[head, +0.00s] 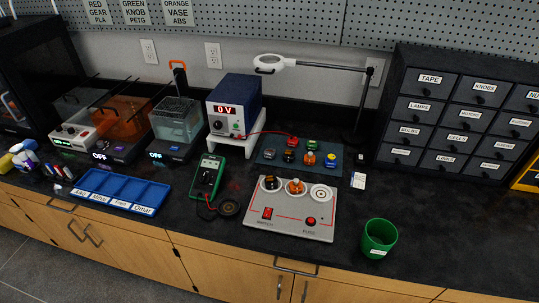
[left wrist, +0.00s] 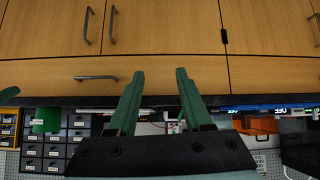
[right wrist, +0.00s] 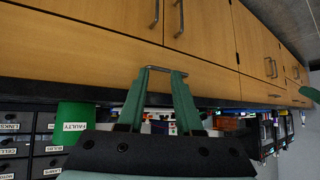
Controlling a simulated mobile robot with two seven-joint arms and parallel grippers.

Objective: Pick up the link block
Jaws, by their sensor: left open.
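I cannot tell which piece is the link block. Several small coloured blocks sit on a dark blue-grey mat (head: 325,169) in the middle of the counter in the head view. A grey circuit board (head: 290,228) in front of the mat carries a black block (head: 271,183), an orange block (head: 295,187) and a round white dial (head: 321,193). My left gripper (left wrist: 160,75) is open and empty, in front of the wooden cabinet fronts in its wrist view. My right gripper (right wrist: 160,76) is open and empty, also in front of cabinet fronts. Neither gripper shows in the head view.
A green cup (head: 379,240) stands at the counter's front right. A green multimeter (head: 207,176) and blue sorting tray (head: 120,191) lie to the left. A power supply (head: 235,110), lamp (head: 315,65) and drawer cabinet (head: 455,115) stand behind. The counter right of the cup is clear.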

